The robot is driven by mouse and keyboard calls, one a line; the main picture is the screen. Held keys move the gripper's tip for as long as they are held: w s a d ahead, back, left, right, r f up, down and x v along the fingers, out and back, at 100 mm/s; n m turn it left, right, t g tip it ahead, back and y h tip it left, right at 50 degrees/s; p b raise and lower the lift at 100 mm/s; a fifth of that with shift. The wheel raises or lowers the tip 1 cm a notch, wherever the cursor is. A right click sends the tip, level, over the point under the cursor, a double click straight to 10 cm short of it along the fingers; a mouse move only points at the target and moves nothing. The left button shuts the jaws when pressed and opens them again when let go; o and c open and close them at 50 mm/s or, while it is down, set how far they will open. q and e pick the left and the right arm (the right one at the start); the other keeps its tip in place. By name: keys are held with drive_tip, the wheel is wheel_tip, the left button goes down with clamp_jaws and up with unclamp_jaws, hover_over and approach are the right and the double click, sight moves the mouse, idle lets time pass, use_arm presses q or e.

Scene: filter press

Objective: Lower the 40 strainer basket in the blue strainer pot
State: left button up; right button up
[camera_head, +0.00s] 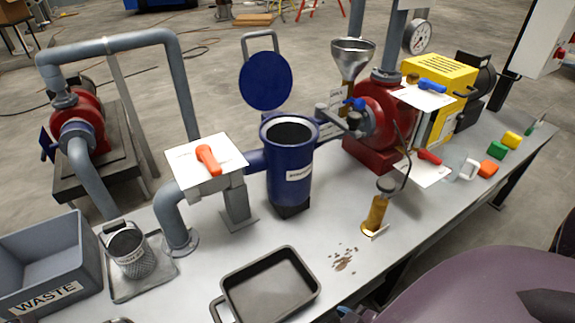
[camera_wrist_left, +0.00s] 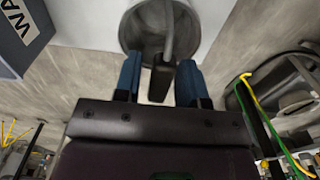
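The blue strainer pot (camera_head: 290,165) stands upright on the bench, its top open and its round blue lid (camera_head: 265,80) swung up behind it. A mesh strainer basket (camera_head: 130,252) with a raised handle and a label too small to read stands on a grey tray (camera_head: 160,280) at the left. In the left wrist view a grey metal basket or pail (camera_wrist_left: 150,22) has a bar handle (camera_wrist_left: 160,82) reaching between the blue fingers of my left gripper (camera_wrist_left: 159,84). The fingers look apart around the handle. Its number is hidden. My right gripper is not in view.
A grey WASTE bin (camera_head: 48,262) is left of the basket; it also shows in the left wrist view (camera_wrist_left: 25,45). A dark pan (camera_head: 268,290) sits at the bench front. A plate with a red handle (camera_head: 208,160) rises beside the pot. The red pump (camera_head: 385,115) is right.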

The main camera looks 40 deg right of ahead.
use_arm(q)
clamp_jaws()
idle(0.4)
